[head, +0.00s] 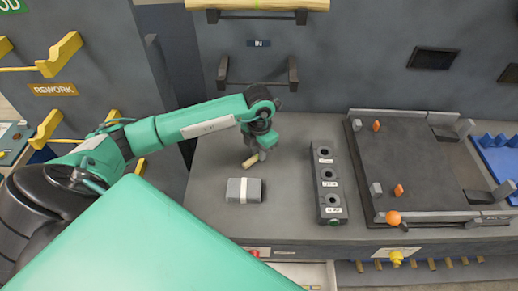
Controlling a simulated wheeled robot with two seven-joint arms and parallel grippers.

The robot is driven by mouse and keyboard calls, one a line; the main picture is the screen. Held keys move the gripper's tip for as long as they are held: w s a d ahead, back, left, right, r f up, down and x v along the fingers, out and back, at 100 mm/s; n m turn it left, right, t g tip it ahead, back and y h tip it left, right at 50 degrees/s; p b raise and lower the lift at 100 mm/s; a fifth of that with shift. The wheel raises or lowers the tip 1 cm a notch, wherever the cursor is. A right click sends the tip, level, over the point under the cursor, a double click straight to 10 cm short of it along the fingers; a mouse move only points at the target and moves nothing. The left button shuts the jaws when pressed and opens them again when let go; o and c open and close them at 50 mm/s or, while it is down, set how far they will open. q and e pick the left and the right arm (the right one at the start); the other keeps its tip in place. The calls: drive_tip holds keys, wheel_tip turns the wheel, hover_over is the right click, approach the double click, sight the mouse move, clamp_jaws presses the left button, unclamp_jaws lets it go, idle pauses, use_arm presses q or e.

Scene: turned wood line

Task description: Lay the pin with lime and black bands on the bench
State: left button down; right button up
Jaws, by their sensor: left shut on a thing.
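My left gripper (262,155) points down over the grey bench (218,150), left of the black block. It is shut on a short pale wooden pin (250,161), which sticks out to its lower left, tilted. The pin is close to the bench top; I cannot tell whether it touches. Its bands are too small to make out, and part of it is hidden by the fingers. My right gripper is not in view.
A grey block with a white band (243,190) lies just below the pin. A black block with several labelled holes (328,180) stands to the right. Farther right is a dark tray (410,205) with small orange and grey pieces. Bare bench lies left of the gripper.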

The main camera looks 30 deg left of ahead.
use_arm(q)
drive_tip(key=shift+f, duration=0.15)
drive_tip(key=c, duration=1.3)
unclamp_jaws()
drive_tip(key=shift+c, duration=0.2)
drive_tip(key=shift+r, duration=0.2)
wheel_tip(320, 180, up, 12)
drive_tip(key=b, duration=0.3)
